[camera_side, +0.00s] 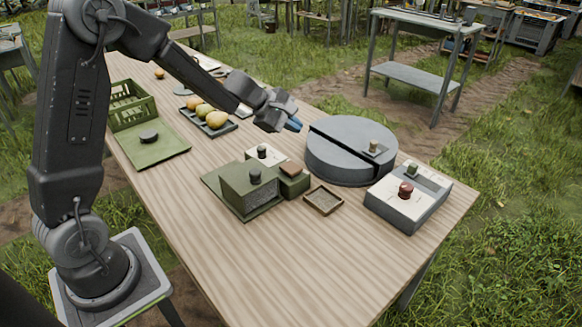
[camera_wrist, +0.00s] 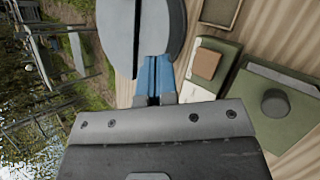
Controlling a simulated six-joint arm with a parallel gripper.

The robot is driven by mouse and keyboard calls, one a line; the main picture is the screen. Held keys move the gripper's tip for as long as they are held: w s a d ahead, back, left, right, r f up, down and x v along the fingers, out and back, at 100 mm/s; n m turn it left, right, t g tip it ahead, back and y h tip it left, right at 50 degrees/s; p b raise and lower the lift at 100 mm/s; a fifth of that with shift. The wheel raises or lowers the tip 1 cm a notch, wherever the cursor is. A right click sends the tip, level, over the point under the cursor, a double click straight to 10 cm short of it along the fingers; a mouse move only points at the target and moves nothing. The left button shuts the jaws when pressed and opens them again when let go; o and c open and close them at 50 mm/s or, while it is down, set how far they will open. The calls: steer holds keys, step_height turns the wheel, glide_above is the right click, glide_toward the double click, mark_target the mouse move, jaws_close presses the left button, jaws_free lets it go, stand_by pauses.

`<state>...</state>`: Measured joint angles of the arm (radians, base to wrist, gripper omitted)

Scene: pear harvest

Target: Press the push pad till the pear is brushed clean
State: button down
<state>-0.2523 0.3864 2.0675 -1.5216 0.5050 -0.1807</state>
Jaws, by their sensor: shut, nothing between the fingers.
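My gripper (camera_side: 293,124) has blue fingertips and is shut and empty. In the side view it hangs above the table, left of a round grey drum with a slot (camera_side: 345,155). In the wrist view the blue fingers (camera_wrist: 154,75) overlap the drum's edge (camera_wrist: 120,35). A brown square pad (camera_side: 290,169) tops a small green block, below the gripper in the picture; it also shows in the wrist view (camera_wrist: 207,63), right of the fingers. I cannot tell for sure which part is the push pad. Several yellow-green pears (camera_side: 216,119) lie on a dark tray.
A green box with a dark knob (camera_side: 249,195) stands beside the pad's block. A shallow wooden tray (camera_side: 323,200) and a white-topped box with a red button (camera_side: 408,196) stand to the right. A green crate (camera_side: 128,103) is far left. The front of the table is clear.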

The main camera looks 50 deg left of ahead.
mark_target(291, 168)
steer(key=a+f+n, duration=0.1)
steer(key=w+a+f, duration=0.1)
steer(key=shift+a+f+n, duration=0.15)
steer(key=shift+f+n, duration=0.15)
steer(key=shift+n, duration=0.1)
steer(key=shift+f, duration=4.4)
steer(key=shift+f, duration=0.4)
